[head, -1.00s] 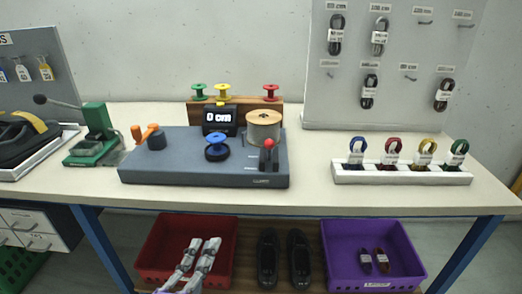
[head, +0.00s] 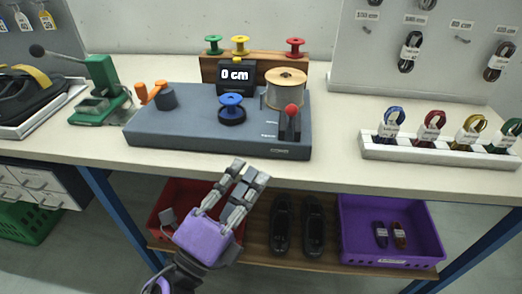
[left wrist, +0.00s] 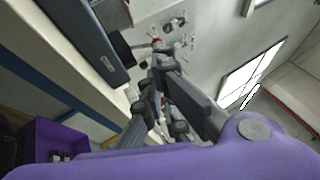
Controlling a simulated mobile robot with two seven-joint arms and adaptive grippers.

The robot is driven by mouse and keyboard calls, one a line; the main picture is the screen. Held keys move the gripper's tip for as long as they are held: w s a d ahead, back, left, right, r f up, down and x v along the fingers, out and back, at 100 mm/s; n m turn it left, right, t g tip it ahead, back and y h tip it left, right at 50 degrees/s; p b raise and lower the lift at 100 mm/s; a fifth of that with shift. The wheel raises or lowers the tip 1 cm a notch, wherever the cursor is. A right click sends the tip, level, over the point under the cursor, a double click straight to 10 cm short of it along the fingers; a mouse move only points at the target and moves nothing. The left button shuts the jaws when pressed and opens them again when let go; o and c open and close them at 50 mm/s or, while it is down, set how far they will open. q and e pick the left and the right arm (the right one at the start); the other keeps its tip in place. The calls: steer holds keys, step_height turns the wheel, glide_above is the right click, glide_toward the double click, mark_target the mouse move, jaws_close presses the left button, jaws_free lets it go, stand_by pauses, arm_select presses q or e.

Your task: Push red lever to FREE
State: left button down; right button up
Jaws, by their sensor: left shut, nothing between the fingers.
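The red-knobbed lever (head: 291,111) stands upright in its dark bracket at the right front of the grey machine base (head: 180,125). Small marks beside it are too small to read. My left gripper (head: 252,170) is shut and empty. It is in front of the table's front edge, below and to the left of the lever, with its fingers pointing up toward the machine and not touching it. In the left wrist view my left gripper's fingers (left wrist: 160,90) cover the middle, and the dark edge of the base shows at upper left. My right gripper is not in view.
On the base are an orange crank (head: 155,92), a blue spool (head: 231,108), a display (head: 235,74) reading 0 cm and a large wire spool (head: 285,88). A white rack (head: 440,152) of coloured laces is to the right. Red (head: 168,195) and purple (head: 390,255) bins are below.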

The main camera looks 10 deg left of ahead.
arm_select(q)
steer(key=p, duration=0.4)
glide_toward(289, 113)
steer(key=x, duration=0.5)
steer(key=shift+w+d+r, duration=0.1)
steer(key=shift+w+r, duration=0.05)
steer(key=shift+w+d+r, duration=0.1)
steer(key=shift+w+d, duration=0.2)
steer(key=shift+w, duration=0.35)
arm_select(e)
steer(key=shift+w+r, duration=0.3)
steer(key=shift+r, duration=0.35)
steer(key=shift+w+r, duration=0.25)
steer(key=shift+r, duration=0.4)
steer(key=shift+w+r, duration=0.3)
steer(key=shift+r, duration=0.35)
